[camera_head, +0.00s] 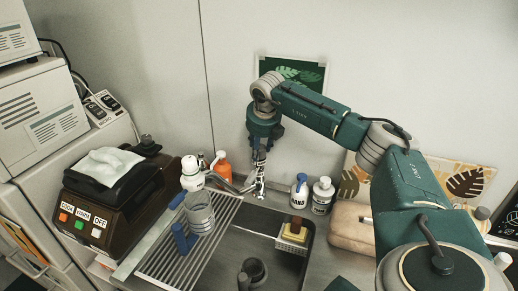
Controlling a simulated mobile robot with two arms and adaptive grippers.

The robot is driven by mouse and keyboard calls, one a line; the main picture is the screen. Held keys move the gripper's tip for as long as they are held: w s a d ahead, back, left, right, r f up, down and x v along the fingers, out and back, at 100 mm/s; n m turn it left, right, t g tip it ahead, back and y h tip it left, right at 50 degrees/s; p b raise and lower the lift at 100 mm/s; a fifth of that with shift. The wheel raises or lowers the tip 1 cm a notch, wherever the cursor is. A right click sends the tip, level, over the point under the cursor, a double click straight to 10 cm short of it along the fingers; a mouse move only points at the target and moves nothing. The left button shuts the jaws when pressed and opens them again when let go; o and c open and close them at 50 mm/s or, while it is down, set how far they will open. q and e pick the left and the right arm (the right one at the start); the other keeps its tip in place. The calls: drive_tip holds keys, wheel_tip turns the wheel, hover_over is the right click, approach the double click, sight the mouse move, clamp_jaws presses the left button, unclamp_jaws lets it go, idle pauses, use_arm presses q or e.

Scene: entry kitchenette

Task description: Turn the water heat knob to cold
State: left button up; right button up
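My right arm reaches in from the right, and its gripper (259,188) points down at the back edge of the sink (268,222). The fingers are small and close together; whether they are open or shut does not show clearly. A metal tap (232,186) is just left of the fingers, at the back of the sink. Contact between the fingers and the tap cannot be told. I cannot make out a separate water heat knob or its setting. My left gripper is not in view.
An orange bottle (222,166) stands behind the tap. Right of the gripper are a blue-topped bottle (299,190), another bottle (322,196) and a sponge (293,234). An appliance (105,205) with buttons is far left.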

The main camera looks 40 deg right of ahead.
drive_tip(key=m, duration=0.2)
drive_tip(key=m+h, duration=0.1)
drive_tip(key=m, duration=0.1)
drive_tip(key=m+g+b, duration=0.1)
drive_tip(key=shift+w+d+r+m+h, duration=0.1)
drive_tip(key=shift+w+r+m+h, duration=0.2)
drive_tip(key=shift+w+m, duration=0.1)
drive_tip(key=m+g, duration=0.2)
drive_tip(key=m, duration=0.3)
drive_tip(key=shift+h, duration=0.4)
drive_tip(key=shift+f+m, duration=0.1)
drive_tip(key=shift+m, duration=0.2)
drive_tip(key=shift+d, duration=0.1)
drive_tip(key=o, duration=1)
drive_tip(key=shift+s, duration=0.1)
drive_tip(key=shift+o, duration=0.2)
drive_tip(key=shift+s, duration=0.15)
drive_tip(key=shift+f, duration=0.1)
drive_tip(key=v, duration=1.2)
drive_tip(key=shift+w, duration=0.25)
